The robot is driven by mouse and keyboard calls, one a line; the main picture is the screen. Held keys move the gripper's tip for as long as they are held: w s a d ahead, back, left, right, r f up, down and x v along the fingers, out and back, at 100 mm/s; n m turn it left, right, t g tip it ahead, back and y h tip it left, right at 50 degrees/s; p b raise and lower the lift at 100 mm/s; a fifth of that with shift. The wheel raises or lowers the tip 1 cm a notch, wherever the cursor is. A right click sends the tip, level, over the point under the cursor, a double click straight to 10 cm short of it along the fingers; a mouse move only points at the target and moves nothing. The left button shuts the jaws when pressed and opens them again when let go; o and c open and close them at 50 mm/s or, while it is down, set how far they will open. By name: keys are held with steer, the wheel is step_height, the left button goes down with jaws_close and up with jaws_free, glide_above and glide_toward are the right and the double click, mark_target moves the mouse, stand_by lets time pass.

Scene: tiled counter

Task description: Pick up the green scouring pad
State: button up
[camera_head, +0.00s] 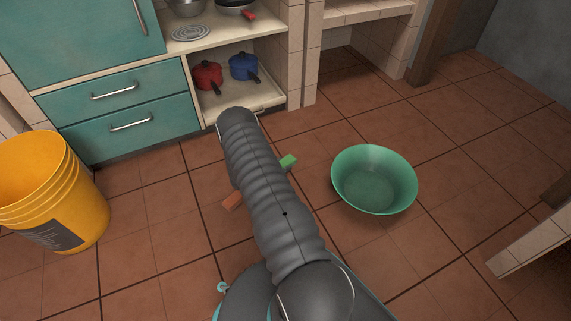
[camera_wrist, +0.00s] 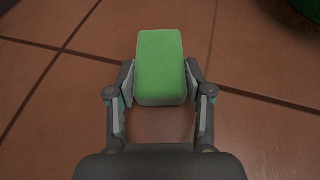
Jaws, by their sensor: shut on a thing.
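The green scouring pad (camera_wrist: 160,64) is a small block with a bright green top and paler sides. In the wrist view it sits between the two fingers of my gripper (camera_wrist: 160,90), which are shut on its sides. Its far part sticks out beyond the fingertips. I cannot tell whether it touches the tiled floor. In the head view the green pad (camera_head: 288,162) shows just right of my arm, which hides my gripper there.
A green basin (camera_head: 374,205) stands on the floor to the right. A yellow bucket (camera_head: 85,205) stands at the left. An orange block (camera_head: 233,200) shows partly beside my arm. Teal cabinets (camera_head: 120,110) and a shelf with a red pot (camera_head: 207,75) and a blue pot (camera_head: 243,67) stand behind.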

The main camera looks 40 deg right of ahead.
mark_target(283, 164)
steer(key=shift+r, duration=0.15)
step_height(283, 164, up, 4)
steer(key=shift+s+r+p, duration=0.15)
steer(key=shift+r+p, duration=0.1)
steer(key=shift+p, duration=0.35)
steer(key=s+r+p, duration=0.1)
steer(key=s+r, duration=0.5)
steer(key=s, duration=0.5)
steer(key=shift+s+d+r+p, duration=0.15)
steer(key=shift+s+d+p, duration=0.05)
steer(key=shift+d+p, duration=0.2)
